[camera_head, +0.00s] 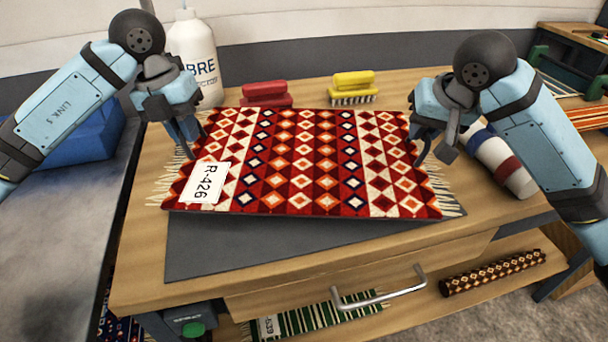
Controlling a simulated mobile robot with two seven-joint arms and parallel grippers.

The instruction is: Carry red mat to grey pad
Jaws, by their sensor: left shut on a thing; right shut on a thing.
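The red mat (310,168) has rows of red, white, orange and dark diamonds, fringed short ends and a white tag reading R-426. It is spread out nearly flat over the grey pad (230,245). The pad's front strip shows below the mat's front edge, and its right corner shows past the mat's right end. My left gripper (190,142) is shut on the mat's left edge. My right gripper (425,150) is shut on the mat's right edge. The fingertips are partly hidden. I cannot tell whether the mat's middle touches the pad.
A white bottle (195,55), a red brush (266,95) and a yellow brush (353,88) stand behind the mat. A striped roll (500,160) lies at the right. A drawer handle (380,295) sticks out in front. A rolled rug (492,272) lies on the shelf below.

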